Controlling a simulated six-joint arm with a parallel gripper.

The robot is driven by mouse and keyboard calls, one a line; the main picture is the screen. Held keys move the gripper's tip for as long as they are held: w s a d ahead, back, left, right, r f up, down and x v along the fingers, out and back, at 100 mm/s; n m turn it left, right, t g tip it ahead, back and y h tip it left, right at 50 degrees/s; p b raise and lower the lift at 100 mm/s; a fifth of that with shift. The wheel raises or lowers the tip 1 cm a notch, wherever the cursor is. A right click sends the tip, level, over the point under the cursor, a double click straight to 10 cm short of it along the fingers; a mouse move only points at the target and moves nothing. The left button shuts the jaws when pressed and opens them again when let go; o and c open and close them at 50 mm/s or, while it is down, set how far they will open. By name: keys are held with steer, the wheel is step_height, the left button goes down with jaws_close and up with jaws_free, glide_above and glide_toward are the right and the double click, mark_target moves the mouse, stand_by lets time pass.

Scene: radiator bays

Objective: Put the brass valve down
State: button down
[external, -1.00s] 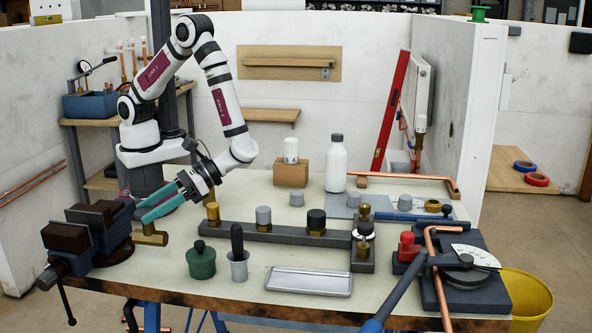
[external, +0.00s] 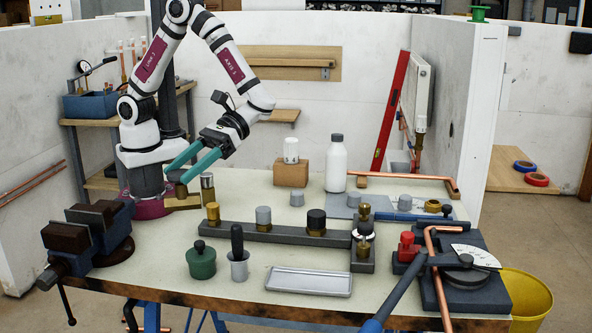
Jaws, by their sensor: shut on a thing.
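My gripper (external: 178,170), with teal fingers, is at the back left of the bench, in front of my own base. It is shut on the brass valve (external: 182,192), which hangs beneath the fingertips. The fingers partly cover the valve, and I cannot tell whether its lower end touches the bench top.
A silver-topped cylinder (external: 207,187) stands just right of the valve. A dark rail (external: 238,232) bears several capped fittings. The blue vice (external: 92,245) is at front left, with a green pot (external: 201,262) and a grey cup (external: 237,268) nearer the middle. The left bench top between is clear.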

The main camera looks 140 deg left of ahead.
steer(key=w+a+n+t+y, duration=0.2)
steer(key=a+n+t, duration=0.2)
steer(key=a, duration=0.5)
steer(key=w+a+n+t+y, duration=0.2)
steer(key=a+n+t, duration=0.1)
steer(key=a, duration=0.5)
steer(key=s+a+n+t+y, duration=0.2)
steer(key=a+n+y, duration=0.2)
steer(key=a, duration=0.5)
steer(key=s+a+n+t+y, duration=0.1)
steer(key=s+a+n+y, duration=0.2)
steer(key=a, duration=0.6)
step_height(320, 180, down, 14)
steer(key=shift+w+r, duration=0.15)
steer(key=shift+r, duration=0.05)
steer(key=shift+f, duration=0.2)
steer(key=shift+c, duration=0.7)
jaws_free()
steer(key=shift+f, duration=0.1)
